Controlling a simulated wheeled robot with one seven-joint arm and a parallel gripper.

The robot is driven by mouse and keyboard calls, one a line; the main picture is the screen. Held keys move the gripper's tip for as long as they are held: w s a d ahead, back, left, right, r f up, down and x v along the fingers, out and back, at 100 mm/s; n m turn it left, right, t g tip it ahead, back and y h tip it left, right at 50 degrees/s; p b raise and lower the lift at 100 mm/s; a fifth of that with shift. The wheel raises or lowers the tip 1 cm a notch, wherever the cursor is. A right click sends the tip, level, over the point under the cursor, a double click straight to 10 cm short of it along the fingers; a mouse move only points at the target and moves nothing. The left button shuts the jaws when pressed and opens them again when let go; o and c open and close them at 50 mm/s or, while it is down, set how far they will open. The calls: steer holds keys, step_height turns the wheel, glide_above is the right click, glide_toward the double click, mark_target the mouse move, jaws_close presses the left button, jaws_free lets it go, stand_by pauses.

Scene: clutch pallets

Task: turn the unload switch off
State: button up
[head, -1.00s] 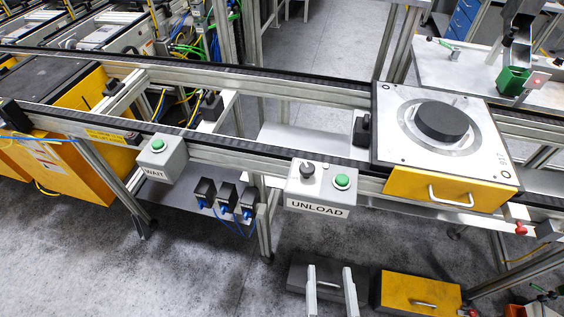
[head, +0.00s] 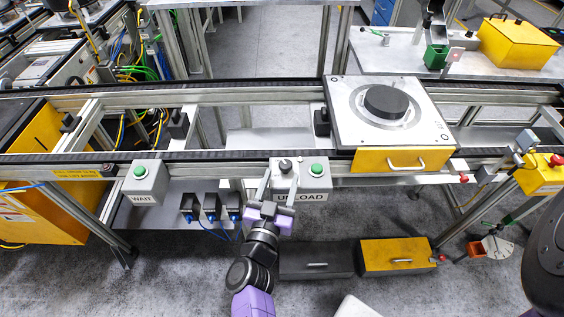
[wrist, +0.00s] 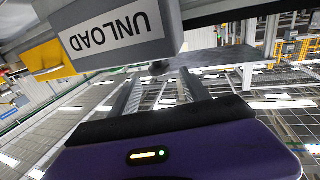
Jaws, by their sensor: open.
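The grey unload box (head: 324,184) hangs on the front rail of the conveyor. Its dark round switch knob (head: 285,165) is on the top left, beside a green button (head: 317,170). My gripper (head: 279,178) is open, its two fingers rising in front of the box's left part, just below the knob. In the wrist view the UNLOAD label (wrist: 110,32) appears upside down. There a dark knob-like part (wrist: 158,68) shows beyond the box's edge, between the open fingertips (wrist: 158,77) and apart from them. The switch's setting cannot be told.
A grey box labelled WAIT (head: 146,182) with a green button hangs to the left. A pallet with a black disc (head: 350,125) sits on the conveyor at right. A black case (head: 316,262) and a yellow case (head: 400,257) lie below.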

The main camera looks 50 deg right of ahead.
mark_target(284, 169)
steer(key=p+x, duration=0.1)
steer(key=x, duration=0.5)
steer(key=shift+c, duration=0.2)
jaws_close()
